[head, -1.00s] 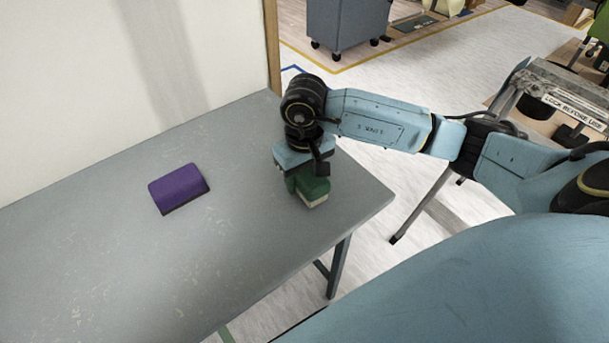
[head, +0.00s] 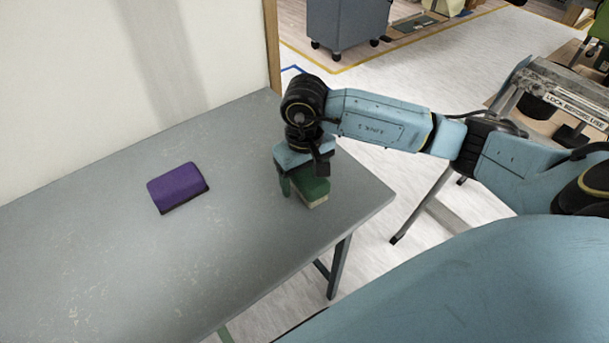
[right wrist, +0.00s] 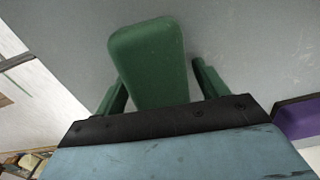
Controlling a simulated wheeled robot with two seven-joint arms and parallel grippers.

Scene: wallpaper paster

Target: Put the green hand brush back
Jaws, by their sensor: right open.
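The green hand brush (head: 313,190), with a pale bristle side underneath, sits on the grey table (head: 235,235) near its right end. It looks to rest on the tabletop. My right gripper (head: 303,180) is right above it and open. In the right wrist view the brush (right wrist: 150,62) lies between the two green fingers, with a gap showing on the right-hand side. The gripper body hides the near end of the brush. My left gripper is in neither view.
A purple block-like object (head: 178,187) lies on the table to the left, well apart from the brush. The table between and in front is clear. A pale wall (head: 90,80) stands behind the table. The table's right edge is close to the brush.

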